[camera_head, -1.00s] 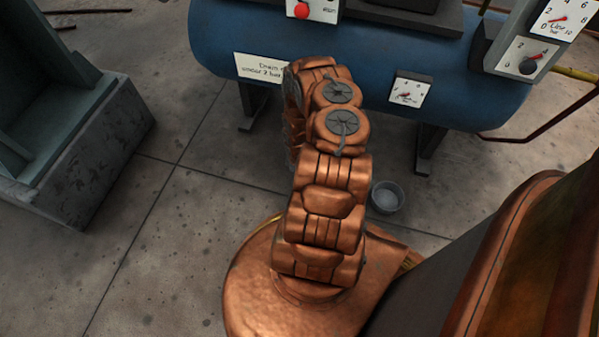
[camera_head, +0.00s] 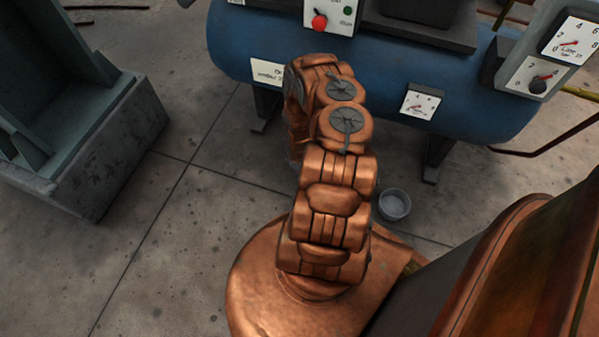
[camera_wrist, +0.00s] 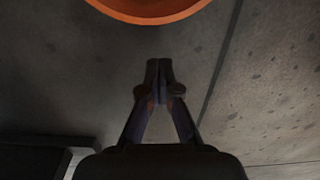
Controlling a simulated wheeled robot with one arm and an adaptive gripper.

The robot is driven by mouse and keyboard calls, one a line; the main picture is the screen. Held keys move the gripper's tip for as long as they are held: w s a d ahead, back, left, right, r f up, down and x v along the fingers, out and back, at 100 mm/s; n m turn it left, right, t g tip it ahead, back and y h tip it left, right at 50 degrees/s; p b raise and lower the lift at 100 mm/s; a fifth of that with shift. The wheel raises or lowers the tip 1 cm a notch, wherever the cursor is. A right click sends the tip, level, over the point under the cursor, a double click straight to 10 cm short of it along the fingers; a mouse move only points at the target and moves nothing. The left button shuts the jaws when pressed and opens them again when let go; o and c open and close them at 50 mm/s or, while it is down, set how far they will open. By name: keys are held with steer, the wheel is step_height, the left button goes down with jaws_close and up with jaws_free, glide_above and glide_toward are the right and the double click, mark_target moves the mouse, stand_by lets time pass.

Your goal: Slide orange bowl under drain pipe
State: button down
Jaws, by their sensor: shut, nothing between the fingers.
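The orange bowl (camera_wrist: 150,14) shows at the top edge of the wrist view, with only its lower rim and side in the picture. My gripper (camera_wrist: 158,66) is shut and empty, its fingertips a little short of the bowl with bare floor between them. In the head view my arm covers the gripper, and the orange bowl is not seen there. The drain pipe cannot be made out in either view. A sign (camera_head: 268,72) on the blue tank (camera_head: 235,40) is partly covered by my arm.
A small grey bowl (camera_head: 394,204) stands on the floor right of my arm. The tank stands on dark legs (camera_head: 434,160). A grey machine base (camera_head: 110,150) is at the left. Floor between them is clear. A dark object (camera_wrist: 35,160) shows low left in the wrist view.

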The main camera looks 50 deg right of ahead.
step_height(320, 180, up, 6)
steer(key=p, duration=0.4)
steer(key=shift+p, duration=0.3)
